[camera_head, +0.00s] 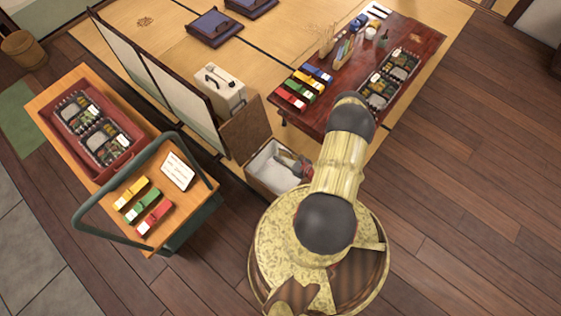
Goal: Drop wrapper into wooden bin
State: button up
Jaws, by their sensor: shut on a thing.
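My gripper (297,164) is small and dark in view, at the right side of an open box with a pale inside (262,180). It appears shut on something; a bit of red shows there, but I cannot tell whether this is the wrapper. My arm hides part of this area. A round wooden bin (22,48) stands on the floor at the far upper left, well away from my gripper. I cannot tell whether my gripper is inside the open box or above it.
A cart (42,98) at left holds a red tray of lunch boxes, colored bundles and a card. A low dark-red table (345,85) at upper right bears colored bundles and lunch boxes. A folding screen (180,92) and a pale case (226,95) stand between. Floor at right is clear.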

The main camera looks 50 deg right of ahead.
notch_tip(320, 180, down, 4)
jog(key=shift+f+b, duration=0.15)
jog(key=shift+b, duration=1.1)
jog(key=o, duration=0.9)
jog(key=shift+s, duration=0.1)
jog(key=v, duration=1.1)
jog(key=shift+s, duration=0.4)
